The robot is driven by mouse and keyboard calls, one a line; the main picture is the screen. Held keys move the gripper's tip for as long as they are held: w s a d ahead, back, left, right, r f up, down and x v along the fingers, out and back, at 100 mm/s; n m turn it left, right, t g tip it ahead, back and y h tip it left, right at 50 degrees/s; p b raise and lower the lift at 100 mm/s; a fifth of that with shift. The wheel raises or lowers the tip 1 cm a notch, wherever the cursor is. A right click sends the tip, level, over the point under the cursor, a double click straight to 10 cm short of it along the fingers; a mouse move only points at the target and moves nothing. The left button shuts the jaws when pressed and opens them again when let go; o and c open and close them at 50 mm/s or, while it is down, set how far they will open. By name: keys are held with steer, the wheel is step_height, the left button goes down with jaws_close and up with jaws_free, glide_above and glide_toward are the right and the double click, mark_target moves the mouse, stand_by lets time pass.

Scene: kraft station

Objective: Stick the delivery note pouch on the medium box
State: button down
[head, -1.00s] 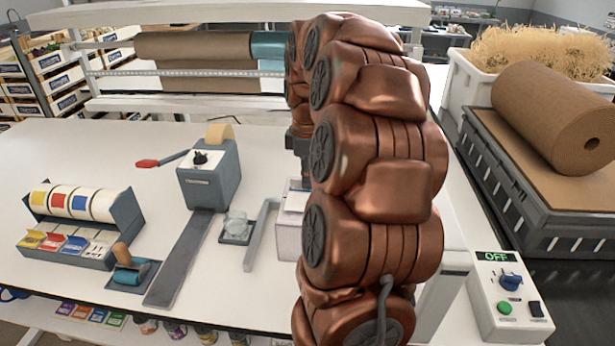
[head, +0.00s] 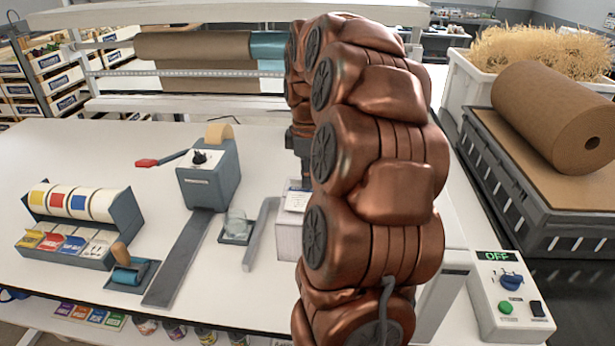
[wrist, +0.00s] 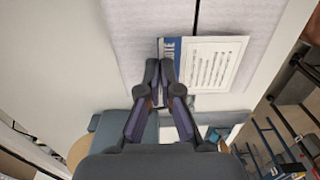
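The delivery note pouch (wrist: 212,64) is a white printed sheet with a blue strip on its left. In the wrist view it lies face up against a pale box (wrist: 265,20) with a dark seam across it. My gripper (wrist: 160,68) has its fingertips close together at the pouch's lower left, over the blue strip; I cannot tell whether they touch it. In the head view the pale box (head: 288,240) is partly hidden behind my arm, with the pouch (head: 297,200) showing at its top. My fingertips are hidden there.
A grey bracket (head: 262,225) stands close left of the box. A control box (head: 508,295) reads OFF at right.

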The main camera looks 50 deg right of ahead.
steer(key=shift+f, duration=0.35)
steer(key=c, duration=1.8)
jaws_free()
steer(key=shift+c, duration=0.2)
steer(key=o, duration=0.6)
steer(key=shift+r, duration=0.1)
steer(key=shift+r+p, duration=0.45)
steer(key=shift+r, duration=1.75)
